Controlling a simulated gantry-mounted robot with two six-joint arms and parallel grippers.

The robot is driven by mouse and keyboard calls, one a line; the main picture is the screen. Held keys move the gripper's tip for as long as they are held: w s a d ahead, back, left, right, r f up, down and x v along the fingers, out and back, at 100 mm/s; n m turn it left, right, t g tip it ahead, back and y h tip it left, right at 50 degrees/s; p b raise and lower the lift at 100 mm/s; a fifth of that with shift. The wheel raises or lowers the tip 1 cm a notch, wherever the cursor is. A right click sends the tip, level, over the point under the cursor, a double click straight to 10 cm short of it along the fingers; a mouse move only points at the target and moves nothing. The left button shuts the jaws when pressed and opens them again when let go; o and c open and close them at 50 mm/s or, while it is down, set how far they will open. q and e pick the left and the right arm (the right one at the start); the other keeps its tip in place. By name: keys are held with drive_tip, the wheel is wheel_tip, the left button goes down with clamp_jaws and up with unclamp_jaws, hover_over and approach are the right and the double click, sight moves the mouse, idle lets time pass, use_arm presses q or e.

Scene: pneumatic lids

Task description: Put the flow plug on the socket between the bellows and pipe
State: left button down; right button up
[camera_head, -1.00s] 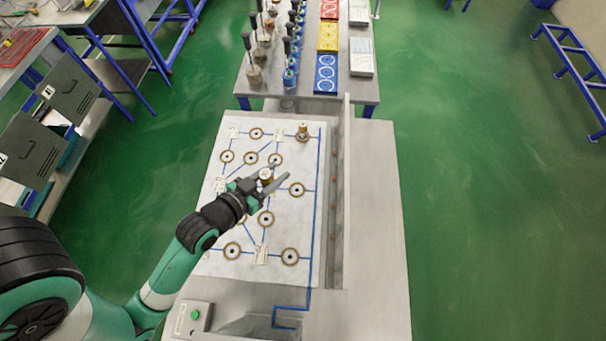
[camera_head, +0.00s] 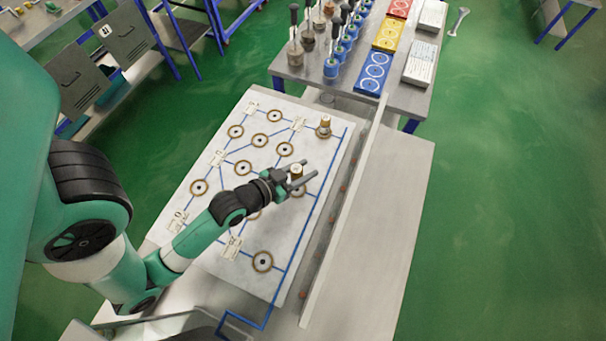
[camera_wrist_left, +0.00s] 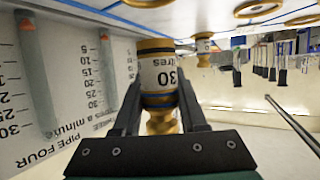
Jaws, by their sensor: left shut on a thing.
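My left gripper (camera_head: 298,180) is shut on a flow plug (camera_head: 296,171), a short brass piece with a white band. In the left wrist view the plug (camera_wrist_left: 160,75) reads "30" and "litres", upside down, between both fingers. It is over the right part of the white board (camera_head: 275,223); I cannot tell whether it touches the board. Ring-shaped brown sockets with dark centres, such as one at the front (camera_head: 262,261), are joined by blue lines. The gripper hides part of the board. Small labels are unreadable, so I cannot tell which socket lies between bellows and pipe.
Another brass plug (camera_head: 323,128) stands at the board's far right corner. A raised rail (camera_head: 346,215) runs along the right side. A scale marked "PIPE FOUR" (camera_wrist_left: 70,125) shows in the left wrist view. Behind is a table (camera_head: 345,92) with blue and brown handled pieces.

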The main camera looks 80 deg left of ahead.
use_arm(q)
drive_tip(key=shift+f+b, duration=0.7)
drive_tip(key=shift+f, duration=1.35)
drive_tip(key=shift+f, duration=0.1)
